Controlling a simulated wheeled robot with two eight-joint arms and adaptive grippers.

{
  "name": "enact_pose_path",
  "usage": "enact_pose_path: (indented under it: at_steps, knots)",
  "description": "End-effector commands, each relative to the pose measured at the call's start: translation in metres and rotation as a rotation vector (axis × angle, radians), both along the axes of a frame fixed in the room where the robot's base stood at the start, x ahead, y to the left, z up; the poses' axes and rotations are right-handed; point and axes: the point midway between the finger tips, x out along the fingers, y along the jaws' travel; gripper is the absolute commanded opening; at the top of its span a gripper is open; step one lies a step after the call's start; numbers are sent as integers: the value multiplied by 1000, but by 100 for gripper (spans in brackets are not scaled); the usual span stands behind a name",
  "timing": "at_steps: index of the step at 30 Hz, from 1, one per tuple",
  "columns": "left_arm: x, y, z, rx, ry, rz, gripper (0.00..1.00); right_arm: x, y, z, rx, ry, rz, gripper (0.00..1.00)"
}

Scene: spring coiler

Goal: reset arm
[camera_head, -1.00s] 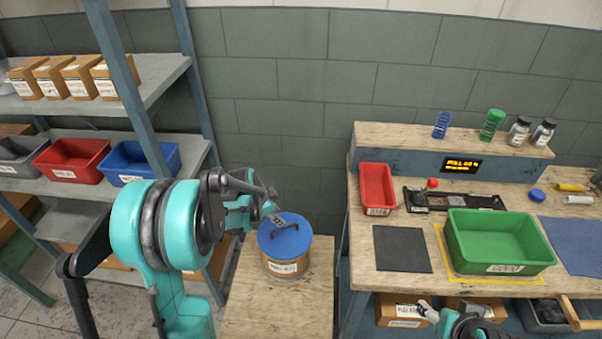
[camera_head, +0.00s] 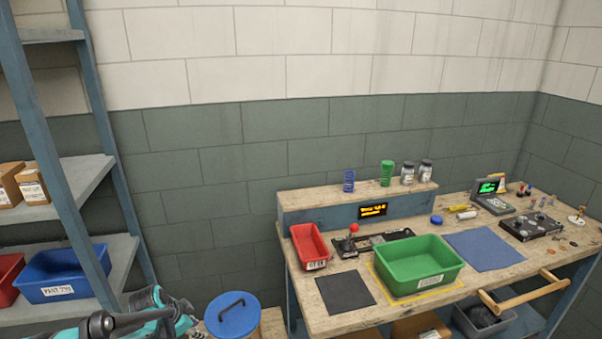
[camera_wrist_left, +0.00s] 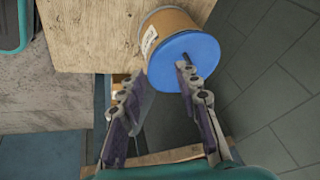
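My left arm enters the head view at the bottom left. Its gripper is beside the blue-lidded drum (camera_head: 232,315), near the bottom edge, and its fingers are hard to make out there. In the left wrist view my left gripper (camera_wrist_left: 160,78) has its two fingers spread apart with nothing between them. The drum's blue lid (camera_wrist_left: 172,62) lies beyond the fingertips, and its dark handle is partly hidden by the right-hand finger. The drum's tan side with a white label stands on a wooden surface (camera_wrist_left: 88,30). My right gripper is in neither view.
The workbench (camera_head: 320,289) holds a green bin (camera_head: 418,265), a red bin (camera_head: 310,245), a black mat (camera_head: 345,291) and a blue mat (camera_head: 484,249). A shelf rack with a blue bin (camera_head: 62,275) stands at the left. The wall area above the bench is clear.

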Motion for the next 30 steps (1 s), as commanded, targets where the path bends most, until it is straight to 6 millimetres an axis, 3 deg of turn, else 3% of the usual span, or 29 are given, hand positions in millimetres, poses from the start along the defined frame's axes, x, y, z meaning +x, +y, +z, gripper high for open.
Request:
enact_pose_path:
  at_steps: [11, 19, 26, 30]
  knots:
    - [-13, -16, 26, -11, -1, 68, 33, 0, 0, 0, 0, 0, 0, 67]
    - [-37, -38, 59, -28, -6, 170, 33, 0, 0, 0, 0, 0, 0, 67]
    - [-79, -67, 96, -64, -24, 314, 33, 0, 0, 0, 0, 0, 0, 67]
    - [-121, -90, 118, -105, -49, 442, 33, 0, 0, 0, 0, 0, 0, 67]
